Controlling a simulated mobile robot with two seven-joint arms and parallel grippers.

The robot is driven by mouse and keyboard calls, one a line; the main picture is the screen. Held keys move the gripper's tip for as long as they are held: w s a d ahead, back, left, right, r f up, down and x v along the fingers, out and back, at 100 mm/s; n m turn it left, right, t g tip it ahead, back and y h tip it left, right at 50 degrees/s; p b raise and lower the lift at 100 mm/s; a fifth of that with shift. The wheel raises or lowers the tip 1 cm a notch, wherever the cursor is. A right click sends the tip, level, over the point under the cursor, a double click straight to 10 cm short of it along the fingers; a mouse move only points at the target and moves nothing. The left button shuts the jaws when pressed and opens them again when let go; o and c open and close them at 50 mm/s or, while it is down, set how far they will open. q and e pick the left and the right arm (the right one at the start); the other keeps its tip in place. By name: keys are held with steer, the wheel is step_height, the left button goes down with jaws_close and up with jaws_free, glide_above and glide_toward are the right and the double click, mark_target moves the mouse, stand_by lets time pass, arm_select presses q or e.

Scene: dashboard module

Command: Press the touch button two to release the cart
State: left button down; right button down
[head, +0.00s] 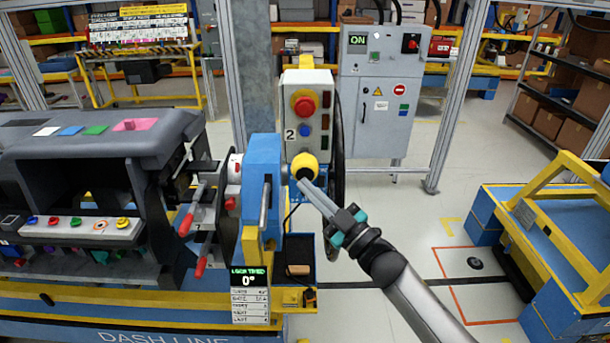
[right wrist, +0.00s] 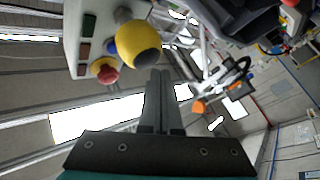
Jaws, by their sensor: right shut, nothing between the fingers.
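The touch button is a round yellow dome (head: 304,162) at the bottom of a light grey control box (head: 296,84) marked "2". It also shows large in the right wrist view (right wrist: 138,45). The box carries a red mushroom button (head: 305,103) and a small blue button (head: 305,131) above the dome. My right gripper (head: 303,183) is shut and empty. Its fingertips are just below the dome and very close to it. I cannot tell whether they touch. In the right wrist view, the shut fingers (right wrist: 160,75) point toward the dome's lower edge. My left gripper is out of view.
A blue fixture (head: 262,180) with a readout of 0° (head: 249,280) stands left of the box, beside the dark dashboard module (head: 90,160). A grey cabinet (head: 380,90) stands behind. A blue and yellow cart (head: 560,230) is at the right. The floor between is mostly clear.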

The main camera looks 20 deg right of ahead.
steer(key=shift+w, duration=0.2)
stand_by(0.4)
steer(key=shift+w+d, duration=0.1)
steer(key=shift+w, duration=0.15)
steer(key=shift+w+d+b, duration=0.15)
steer(key=shift+w+b, duration=0.25)
stand_by(0.7)
steer(key=shift+s, duration=0.1)
steer(key=shift+s+a+p, duration=0.3)
steer(key=shift+s+p, duration=0.3)
steer(key=shift+s, duration=0.15)
steer(key=s+p, duration=0.1)
steer(key=s, duration=0.1)
steer(key=s+a+p, duration=0.1)
steer(key=s, duration=0.1)
steer(key=shift+s+a+p, duration=0.15)
steer(key=shift+s+p, duration=0.15)
steer(key=shift+s, duration=0.1)
